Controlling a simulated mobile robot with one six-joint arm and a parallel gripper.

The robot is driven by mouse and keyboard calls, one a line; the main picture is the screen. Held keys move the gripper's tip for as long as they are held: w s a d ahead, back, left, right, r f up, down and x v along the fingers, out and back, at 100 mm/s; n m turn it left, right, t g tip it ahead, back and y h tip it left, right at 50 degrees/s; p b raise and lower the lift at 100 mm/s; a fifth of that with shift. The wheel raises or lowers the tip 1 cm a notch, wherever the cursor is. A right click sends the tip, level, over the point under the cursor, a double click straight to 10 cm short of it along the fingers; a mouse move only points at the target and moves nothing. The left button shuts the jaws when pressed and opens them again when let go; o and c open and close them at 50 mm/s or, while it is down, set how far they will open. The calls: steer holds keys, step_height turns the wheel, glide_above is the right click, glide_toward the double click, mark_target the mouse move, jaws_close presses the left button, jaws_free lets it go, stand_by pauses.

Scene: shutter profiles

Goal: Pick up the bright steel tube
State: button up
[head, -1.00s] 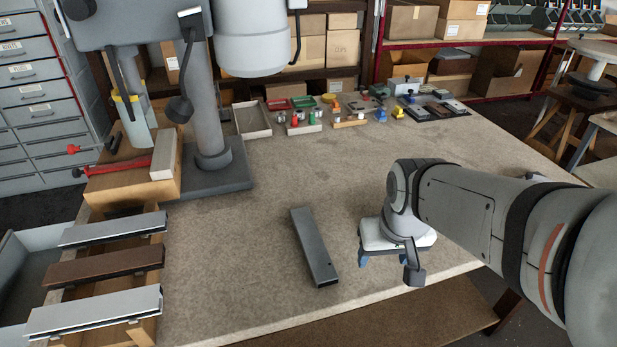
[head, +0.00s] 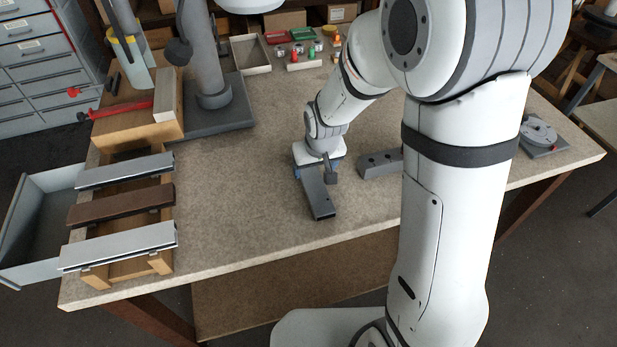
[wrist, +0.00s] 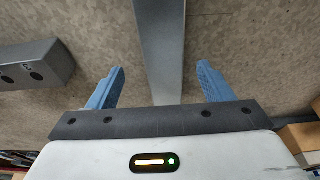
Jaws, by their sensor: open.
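A grey steel tube (head: 319,198) lies on the worktable, its open end toward the front edge. My gripper (head: 318,169) is low over the tube's far part, which it hides in the head view. In the wrist view the tube (wrist: 160,38) runs up the picture between my two blue fingers (wrist: 160,70). The fingers are open, with a gap on each side of the tube. I cannot tell how far down its sides they reach.
A grey block with holes (head: 380,163) lies to the right of the tube. Two silver profiles and a brown one (head: 120,205) lie on a wooden rack at left. A grey column on a base (head: 222,112) stands behind. The table left of the tube is clear.

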mark_target(312, 178)
steer(key=shift+s+a+p+x, duration=0.1)
steer(key=shift+p+x, duration=0.1)
steer(key=shift+x, duration=0.9)
steer(key=shift+s+a+p+x, duration=0.1)
steer(key=shift+a+p+x, duration=0.05)
steer(key=shift+x, duration=0.95)
steer(key=shift+c, duration=0.3)
steer(key=c, duration=1.4)
